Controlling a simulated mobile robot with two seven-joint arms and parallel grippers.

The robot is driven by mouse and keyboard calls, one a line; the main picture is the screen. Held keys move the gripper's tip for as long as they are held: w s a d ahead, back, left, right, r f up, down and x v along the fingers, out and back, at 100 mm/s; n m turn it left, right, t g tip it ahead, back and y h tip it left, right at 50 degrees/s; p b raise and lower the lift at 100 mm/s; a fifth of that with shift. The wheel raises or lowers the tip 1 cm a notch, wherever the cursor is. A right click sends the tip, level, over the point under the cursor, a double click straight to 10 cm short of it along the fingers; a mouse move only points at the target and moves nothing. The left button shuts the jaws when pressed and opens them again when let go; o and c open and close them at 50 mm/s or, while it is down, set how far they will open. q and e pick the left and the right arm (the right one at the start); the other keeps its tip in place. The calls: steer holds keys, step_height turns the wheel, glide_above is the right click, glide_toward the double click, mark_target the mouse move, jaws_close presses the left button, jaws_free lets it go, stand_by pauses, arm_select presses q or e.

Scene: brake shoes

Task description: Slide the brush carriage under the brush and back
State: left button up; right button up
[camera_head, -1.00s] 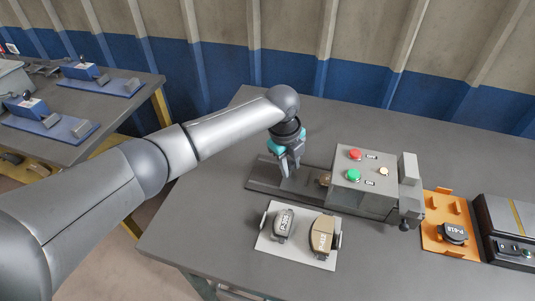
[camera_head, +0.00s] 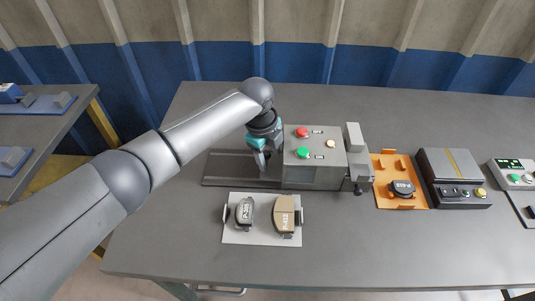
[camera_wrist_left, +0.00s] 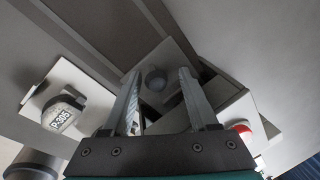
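The grey brush machine (camera_head: 315,173) has red and green buttons on top and stands at the right part of a dark rail (camera_head: 228,168). My left gripper (camera_head: 262,168) points down over the rail, close to the machine's left side. In the left wrist view, its two fingers (camera_wrist_left: 157,80) are apart, on either side of a round grey knob (camera_wrist_left: 155,79) on a grey plate (camera_wrist_left: 146,67), which appears to be the carriage. Gaps show between knob and fingers. The brush is hidden in the machine. My right gripper is out of view.
In front lies a white plate (camera_head: 262,238) with a grey brake shoe (camera_head: 244,211) and a tan one (camera_head: 285,215). To the right are an orange tray (camera_head: 392,166) with a dark part (camera_head: 402,188), then a black device (camera_head: 450,178). The table's front is clear.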

arm_select(q)
steer(key=shift+a, duration=0.1)
steer(key=shift+r, duration=0.25)
step_height(320, 180, up, 14)
steer(key=s+a+p, duration=0.1)
steer(key=s+p, duration=0.1)
steer(key=p, duration=0.2)
steer(key=shift+s+a+r, duration=0.2)
steer(key=shift+a+r, duration=0.05)
steer(key=shift+a, duration=0.1)
